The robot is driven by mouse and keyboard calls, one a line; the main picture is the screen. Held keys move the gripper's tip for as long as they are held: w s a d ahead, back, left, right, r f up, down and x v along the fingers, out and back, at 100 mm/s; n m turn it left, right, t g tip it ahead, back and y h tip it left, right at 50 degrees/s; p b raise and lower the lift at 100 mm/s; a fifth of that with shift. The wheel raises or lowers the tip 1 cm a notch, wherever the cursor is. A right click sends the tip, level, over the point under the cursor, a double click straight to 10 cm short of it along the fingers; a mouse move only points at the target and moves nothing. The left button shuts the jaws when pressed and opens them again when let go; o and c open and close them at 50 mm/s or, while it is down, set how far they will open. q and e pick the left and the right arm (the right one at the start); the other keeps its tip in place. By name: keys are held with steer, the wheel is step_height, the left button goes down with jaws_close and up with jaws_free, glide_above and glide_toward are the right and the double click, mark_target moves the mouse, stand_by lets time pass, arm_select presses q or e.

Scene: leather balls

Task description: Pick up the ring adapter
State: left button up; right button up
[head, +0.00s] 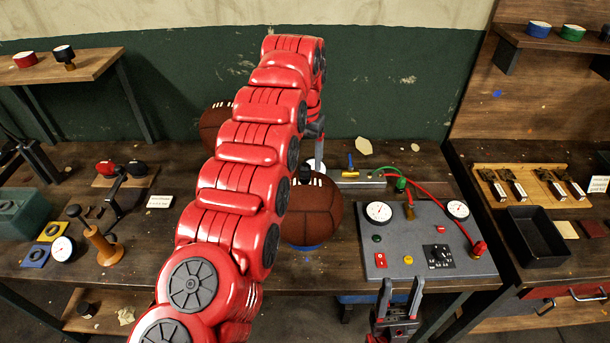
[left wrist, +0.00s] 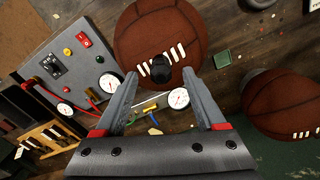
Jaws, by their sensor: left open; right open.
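A small black fitting (left wrist: 161,69) with a round knob stands at the white laces of a brown leather ball (left wrist: 190,35). It may be the ring adapter, but I cannot tell for sure. In the head view the fitting (head: 305,169) shows on top of the front ball (head: 312,215), partly behind my red left arm. My left gripper (left wrist: 160,76) is open, its fingertips on either side of the fitting in the left wrist view; contact cannot be told. In the head view it is mostly hidden. My right gripper (head: 398,285) is open and empty at the bench's front edge.
A second ball (head: 212,122) lies behind my left arm. A grey gauge panel (head: 425,235) with hoses stands right of the front ball. A black tray (head: 536,238) is further right. Stands and a gauge crowd the left bench (head: 165,240).

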mark_target(305, 164)
arm_select(q)
steer(key=f+p, duration=0.2)
steer(key=f, duration=0.1)
steer(key=f+p, duration=0.1)
steer(key=p, duration=0.1)
steer(key=shift+w+f, duration=0.25)
steer(key=shift+f, duration=0.25)
jaws_close()
